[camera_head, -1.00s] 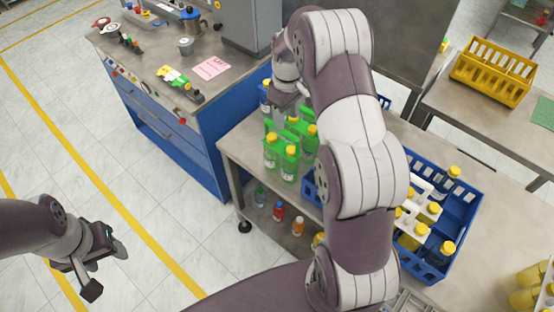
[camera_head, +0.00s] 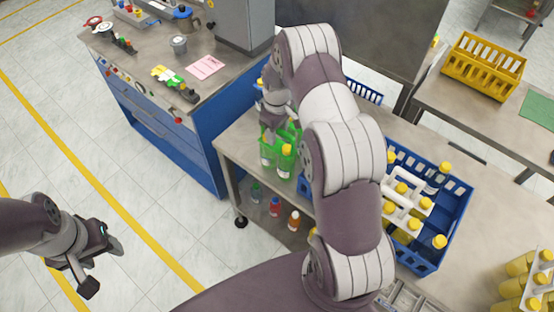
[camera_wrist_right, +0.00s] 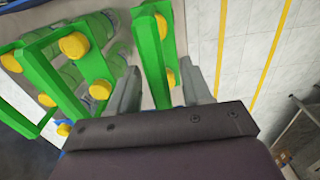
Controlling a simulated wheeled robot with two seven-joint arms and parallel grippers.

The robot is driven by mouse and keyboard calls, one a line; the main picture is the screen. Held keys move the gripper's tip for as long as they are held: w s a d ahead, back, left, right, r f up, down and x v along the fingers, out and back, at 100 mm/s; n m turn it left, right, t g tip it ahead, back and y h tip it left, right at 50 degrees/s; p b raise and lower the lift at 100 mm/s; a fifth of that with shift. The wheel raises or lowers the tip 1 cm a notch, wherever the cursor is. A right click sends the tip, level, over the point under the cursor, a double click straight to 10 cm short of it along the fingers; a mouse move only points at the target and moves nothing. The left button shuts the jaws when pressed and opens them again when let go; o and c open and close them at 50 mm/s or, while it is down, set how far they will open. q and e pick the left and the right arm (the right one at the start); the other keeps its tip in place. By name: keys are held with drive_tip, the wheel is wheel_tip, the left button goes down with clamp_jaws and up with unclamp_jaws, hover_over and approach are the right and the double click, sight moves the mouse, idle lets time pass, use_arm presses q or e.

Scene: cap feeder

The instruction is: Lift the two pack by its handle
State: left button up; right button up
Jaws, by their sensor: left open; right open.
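The two pack (camera_wrist_right: 151,58) is a narrow green carrier with two yellow caps in the right wrist view. My right gripper (camera_wrist_right: 159,66) is open, with one finger on each side of the carrier's green handle strip; I cannot tell whether either touches it. In the head view, this gripper (camera_head: 272,122) is over the green bottle packs (camera_head: 285,162) on the metal table, and my arm hides part of them. My left gripper (camera_head: 100,268) is open and empty over the floor at the lower left.
Another green carrier (camera_wrist_right: 50,83) with several yellow caps stands close to the left of the two pack. A blue crate (camera_head: 458,205) with bottles and a white carrier is to the right. Several small bottles (camera_head: 275,206) stand on the lower shelf.

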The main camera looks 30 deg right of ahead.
drive_tip(key=shift+d+f, duration=0.1)
drive_tip(key=shift+f, duration=0.05)
clamp_jaws()
idle(0.4)
